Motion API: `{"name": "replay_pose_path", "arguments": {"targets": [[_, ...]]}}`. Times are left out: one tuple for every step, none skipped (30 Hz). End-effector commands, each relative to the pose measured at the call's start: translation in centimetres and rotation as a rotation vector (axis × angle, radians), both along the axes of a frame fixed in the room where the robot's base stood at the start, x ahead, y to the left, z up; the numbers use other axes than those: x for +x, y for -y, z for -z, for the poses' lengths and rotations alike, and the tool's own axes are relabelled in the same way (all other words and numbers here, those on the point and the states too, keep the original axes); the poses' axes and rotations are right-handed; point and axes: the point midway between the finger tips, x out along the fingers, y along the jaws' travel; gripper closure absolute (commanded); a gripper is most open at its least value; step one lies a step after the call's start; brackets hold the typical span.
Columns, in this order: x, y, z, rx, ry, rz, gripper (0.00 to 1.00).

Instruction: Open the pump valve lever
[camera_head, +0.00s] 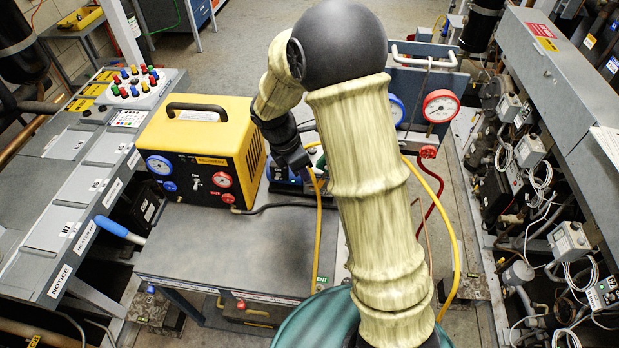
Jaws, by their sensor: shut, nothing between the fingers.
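A blue-handled lever (118,229) sticks out at the left, beside the grey panel, its grip sloping down to the right. I cannot tell for certain whether it is the pump valve lever. A yellow machine (205,150) with a black carry handle, a blue gauge and a red gauge stands on the grey cart (215,255). My gripper (306,176) is shut and empty, pointing down just right of the yellow machine, over a small dark and blue device (283,181). My gripper and arm hide part of that device. The lever is well left of my gripper.
A gauge manifold with a red gauge (440,106) and yellow and red hoses stands behind my arm. A yellow hose (449,225) loops right of my arm. Grey panels line the left, and a rack (570,100) with pipes and wiring lines the right. The cart's front top is mostly clear.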

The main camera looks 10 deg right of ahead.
Motion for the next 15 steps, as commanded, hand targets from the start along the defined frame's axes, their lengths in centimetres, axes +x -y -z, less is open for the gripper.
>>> {"name": "replay_pose_path", "arguments": {"targets": [[-1.4,0.6,-1.0,0.033,0.052,0.137,1.00],[-2.1,0.9,-1.3,0.053,0.082,0.222,1.00],[-3.1,1.3,-1.8,0.080,0.121,0.339,1.00],[-3.8,1.5,-2.2,0.100,0.150,0.426,1.00],[-4.6,1.8,-2.6,0.120,0.177,0.516,1.00],[-5.6,2.1,-3.0,0.146,0.212,0.635,1.00],[-6.3,2.4,-3.3,0.165,0.238,0.725,1.00],[-7.0,2.6,-3.6,0.185,0.263,0.816,1.00],[-8.0,2.9,-4.0,0.212,0.296,0.939,1.00],[-8.8,3.1,-4.3,0.232,0.320,1.031,1.00],[-9.5,3.3,-4.5,0.253,0.342,1.123,1.00],[-10.5,3.6,-4.8,0.279,0.370,1.243,1.00],[-11.1,3.8,-5.0,0.297,0.388,1.328,1.00],[-11.8,4.0,-5.1,0.314,0.406,1.408,1.00],[-12.5,4.2,-5.3,0.335,0.425,1.505,1.00]]}}
